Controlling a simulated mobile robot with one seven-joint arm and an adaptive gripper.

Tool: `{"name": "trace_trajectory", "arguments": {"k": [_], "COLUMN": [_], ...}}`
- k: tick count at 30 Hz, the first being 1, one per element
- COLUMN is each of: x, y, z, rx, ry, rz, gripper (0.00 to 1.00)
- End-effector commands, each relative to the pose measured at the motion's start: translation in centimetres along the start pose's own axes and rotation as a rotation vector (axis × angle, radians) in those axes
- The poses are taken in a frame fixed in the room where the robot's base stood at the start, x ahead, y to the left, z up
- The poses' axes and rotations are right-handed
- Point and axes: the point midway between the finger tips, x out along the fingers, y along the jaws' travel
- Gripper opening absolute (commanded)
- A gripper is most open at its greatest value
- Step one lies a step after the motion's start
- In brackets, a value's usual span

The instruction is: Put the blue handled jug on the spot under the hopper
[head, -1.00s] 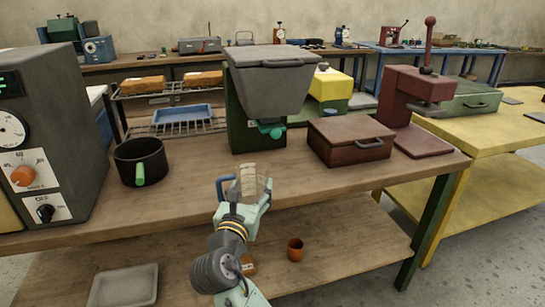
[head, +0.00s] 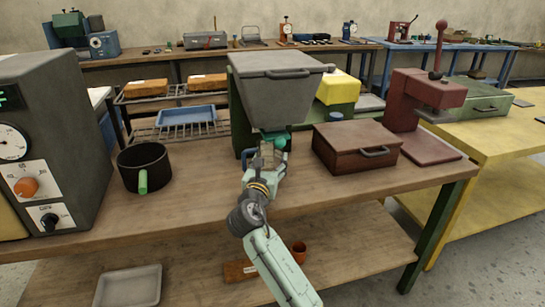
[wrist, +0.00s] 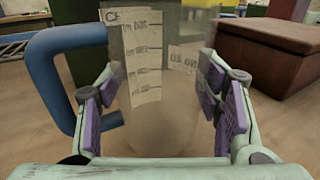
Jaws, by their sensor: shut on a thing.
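The jug (wrist: 150,110) is clear, with paper scale labels on its wall and a blue handle (wrist: 45,75) on its left in the wrist view. My gripper (head: 267,163) is shut on the jug's body, pads on both sides, and holds it upright. In the head view the jug is mostly hidden by my gripper and the hopper. The grey hopper (head: 278,98) stands on a green frame (head: 237,135) at the bench's back; the jug is at its lower front. The spot under it is hidden. I cannot tell whether the jug touches the bench.
A dark red box (head: 355,150) sits right of the hopper, with a red press (head: 405,105) beyond it. A black pot (head: 143,165) with a green handle is to the left. A wire rack (head: 178,130) stands behind. The bench front (head: 200,195) is clear.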

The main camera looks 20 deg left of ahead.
Motion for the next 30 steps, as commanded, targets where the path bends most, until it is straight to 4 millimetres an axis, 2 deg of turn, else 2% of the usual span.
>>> {"name": "trace_trajectory", "arguments": {"k": [8, 9, 12, 24, 25, 30], "x": [4.2, 4.0, 3.9, 3.9, 3.9, 3.9], "y": [0.0, 0.0, 0.0, 0.0, 0.0, 0.0], "z": [0.0, -0.8, -1.4, -2.0, -1.9, -1.9], "rx": [-0.001, 0.001, 0.001, 0.0, 0.0, 0.0], "ry": [0.001, 0.004, 0.001, 0.0, 0.001, 0.001], "rz": [-0.001, 0.0, 0.001, 0.001, 0.001, 0.001], "gripper": [0.29, 0.29, 0.29, 0.29, 0.61, 0.73]}}
